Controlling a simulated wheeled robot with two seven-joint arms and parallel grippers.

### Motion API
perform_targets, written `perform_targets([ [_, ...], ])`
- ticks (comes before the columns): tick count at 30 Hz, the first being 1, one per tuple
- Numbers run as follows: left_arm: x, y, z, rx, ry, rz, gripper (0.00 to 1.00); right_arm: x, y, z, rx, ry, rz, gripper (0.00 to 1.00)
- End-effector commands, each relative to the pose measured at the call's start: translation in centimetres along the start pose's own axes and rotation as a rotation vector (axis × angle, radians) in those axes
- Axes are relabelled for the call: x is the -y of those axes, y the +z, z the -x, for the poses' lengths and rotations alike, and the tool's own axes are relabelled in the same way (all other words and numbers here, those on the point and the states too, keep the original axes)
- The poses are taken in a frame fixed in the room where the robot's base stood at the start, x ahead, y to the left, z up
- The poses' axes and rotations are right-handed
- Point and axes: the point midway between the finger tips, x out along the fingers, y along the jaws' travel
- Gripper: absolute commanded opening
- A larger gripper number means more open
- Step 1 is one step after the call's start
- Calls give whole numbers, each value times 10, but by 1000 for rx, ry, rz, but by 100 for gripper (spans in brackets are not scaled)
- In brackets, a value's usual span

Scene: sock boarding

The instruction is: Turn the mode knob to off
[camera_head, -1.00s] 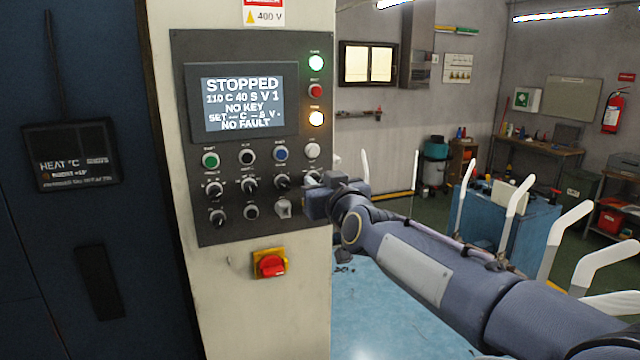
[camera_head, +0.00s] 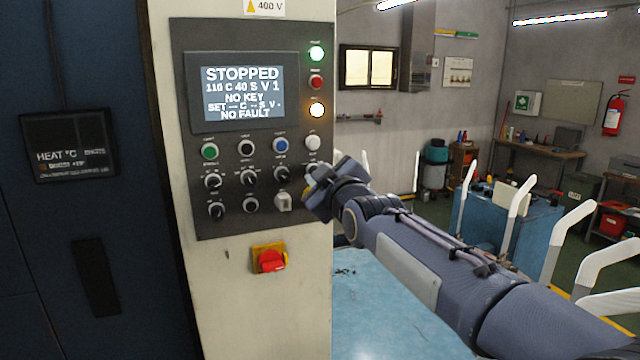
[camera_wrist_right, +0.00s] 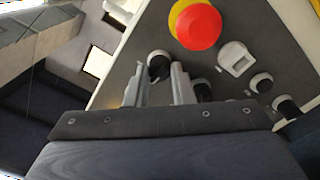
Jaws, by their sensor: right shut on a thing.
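The grey control panel (camera_head: 230,232) has rows of knobs and buttons, with labels too small to read. My right gripper (camera_wrist_right: 158,84) is at the panel's right edge, shut on a small dark knob with a pale collar (camera_wrist_right: 158,64). This knob is the rightmost of the upper knob row and is mostly hidden by my right gripper (camera_head: 314,184) in the head view. I cannot read its label or its pointer position. The screen (camera_head: 243,95) reads STOPPED, NO KEY and NO FAULT. My left gripper is not in view.
A red switch on a yellow plate (camera_head: 269,259) is below the panel. A blue table (camera_head: 390,320) lies below my arm.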

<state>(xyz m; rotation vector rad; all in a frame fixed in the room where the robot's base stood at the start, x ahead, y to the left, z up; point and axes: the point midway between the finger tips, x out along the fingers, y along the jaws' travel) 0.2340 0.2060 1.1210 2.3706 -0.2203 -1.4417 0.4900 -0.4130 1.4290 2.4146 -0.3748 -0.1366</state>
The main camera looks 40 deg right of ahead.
Motion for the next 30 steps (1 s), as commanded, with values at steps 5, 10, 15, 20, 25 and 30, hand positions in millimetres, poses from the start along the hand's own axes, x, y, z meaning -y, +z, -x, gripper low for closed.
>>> perform_targets([
  [5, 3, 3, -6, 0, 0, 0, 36, 1, 1, 0, 1, -1, 57, 0],
  [10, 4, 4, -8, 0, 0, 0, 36, 1, 0, 0, 0, -1, 80, 0],
  [15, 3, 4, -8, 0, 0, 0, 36, 0, 0, 0, 1, -1, 84, 0],
  [20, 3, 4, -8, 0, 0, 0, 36, 0, 0, 0, 1, -1, 84, 0],
  [25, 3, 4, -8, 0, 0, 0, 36, 0, 0, 0, 1, -1, 83, 37],
  [30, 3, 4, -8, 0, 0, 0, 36, 0, 0, 0, 1, -1, 83, 43],
])
